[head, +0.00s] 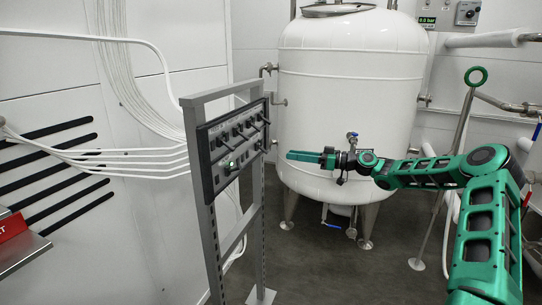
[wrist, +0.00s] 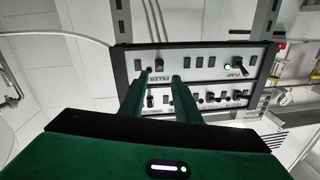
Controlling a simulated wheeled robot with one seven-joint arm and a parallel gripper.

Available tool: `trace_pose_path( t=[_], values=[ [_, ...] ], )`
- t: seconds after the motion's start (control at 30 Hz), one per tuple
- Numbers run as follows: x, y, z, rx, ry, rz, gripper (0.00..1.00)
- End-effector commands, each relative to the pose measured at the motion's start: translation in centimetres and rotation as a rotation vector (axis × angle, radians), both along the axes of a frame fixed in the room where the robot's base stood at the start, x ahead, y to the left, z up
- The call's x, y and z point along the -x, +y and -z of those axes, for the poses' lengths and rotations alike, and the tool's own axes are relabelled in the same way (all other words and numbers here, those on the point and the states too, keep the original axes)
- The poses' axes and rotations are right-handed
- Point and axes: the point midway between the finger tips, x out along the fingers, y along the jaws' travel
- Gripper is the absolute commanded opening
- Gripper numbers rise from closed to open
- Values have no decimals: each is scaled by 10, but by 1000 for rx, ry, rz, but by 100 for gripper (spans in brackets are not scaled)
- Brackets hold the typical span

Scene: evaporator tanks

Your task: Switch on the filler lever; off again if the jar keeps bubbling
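The dark control panel (head: 232,150) with black levers is mounted on a grey metal frame left of my gripper. In the wrist view the panel (wrist: 206,56) carries a FILLER label (wrist: 161,78) close to my fingertips; the filler lever is partly hidden by the right finger, and I cannot tell its position. A green light (wrist: 227,66) glows by the PUMP label and switch. My gripper (head: 290,156) is level in front of the panel, with a gap to it. In the wrist view my gripper's fingers (wrist: 162,75) are apart, with nothing clearly held between them. I cannot identify a jar.
A large white tank (head: 350,85) on metal legs stands behind my arm, with valves and pipes. White cables (head: 110,153) run along the left wall to the panel. A green-ringed metal stand (head: 455,150) is at right. Grey floor between is open.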

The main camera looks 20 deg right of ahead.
Motion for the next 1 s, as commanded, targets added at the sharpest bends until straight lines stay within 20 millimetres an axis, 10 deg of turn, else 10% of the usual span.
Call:
trace_pose_path(
  t=[0.53, 1.0],
  values=[
    [-44, 75, 1, 1, 3, -2, 30],
    [-51, 87, 1, 2, 4, -1, 30]
  ],
)
